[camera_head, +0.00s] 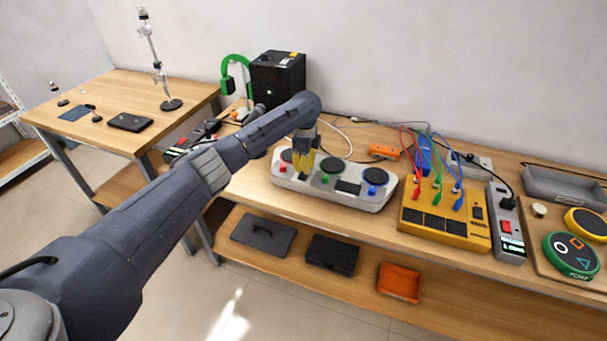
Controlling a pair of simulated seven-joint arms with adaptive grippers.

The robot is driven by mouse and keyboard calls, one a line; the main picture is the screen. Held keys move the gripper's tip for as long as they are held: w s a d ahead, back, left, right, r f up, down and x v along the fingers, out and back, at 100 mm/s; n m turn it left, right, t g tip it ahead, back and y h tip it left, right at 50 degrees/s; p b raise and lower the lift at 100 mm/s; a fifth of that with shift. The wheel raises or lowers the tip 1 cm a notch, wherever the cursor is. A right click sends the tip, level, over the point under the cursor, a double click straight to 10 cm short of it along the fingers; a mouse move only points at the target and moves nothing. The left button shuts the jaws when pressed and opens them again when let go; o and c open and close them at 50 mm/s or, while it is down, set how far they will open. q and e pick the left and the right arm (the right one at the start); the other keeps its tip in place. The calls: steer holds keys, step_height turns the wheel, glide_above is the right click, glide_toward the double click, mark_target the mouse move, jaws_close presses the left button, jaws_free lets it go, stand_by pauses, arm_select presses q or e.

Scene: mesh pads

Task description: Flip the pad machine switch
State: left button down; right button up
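A light grey machine with round black pads and coloured buttons (350,187) sits on the wooden bench; it looks like the pad machine. It has a red button at its left, a green one near the middle and a blue one at its right. My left gripper (303,172) has yellow fingers and points down over the machine's left part, between the red and green buttons. Its fingers hide part of the left pad. I cannot tell whether the fingertips touch the machine or whether they are apart. My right gripper is not in view.
A yellow box with cables and clips (445,223) stands right of the machine, beside a grey power strip with a red switch (506,227). A green round pad (571,256) lies on a board further right. A black box (277,78) and an orange block (384,151) stand behind.

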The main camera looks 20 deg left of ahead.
arm_select(q)
steer(key=shift+f, duration=0.65)
stand_by(0.3)
steer(key=shift+r, duration=3.5)
